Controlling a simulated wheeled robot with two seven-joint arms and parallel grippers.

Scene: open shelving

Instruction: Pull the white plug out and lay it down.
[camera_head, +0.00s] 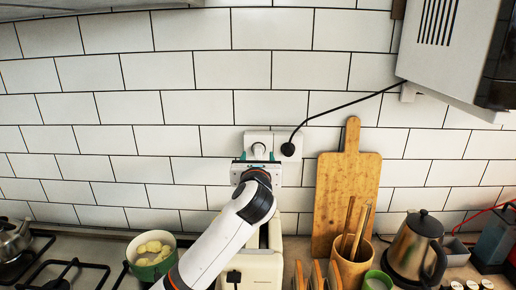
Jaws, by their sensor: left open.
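The white plug (259,148) sits in the left half of a double wall socket (272,136) on the tiled wall. It appears upright in the socket, with its lower part close to my gripper. My left gripper (257,161) is open, just below and in front of the white plug, with its fingers toward the wall. Whether the fingers touch the plug cannot be told. My own gripper body hides the area under the socket. My right gripper is out of view.
A black plug (288,149) with a cable fills the socket's right half. A cream toaster (262,268) stands below my arm. A cutting board (333,205), utensil cup (350,268) and kettle (413,250) stand right. A green pot (138,266) sits on the stove left.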

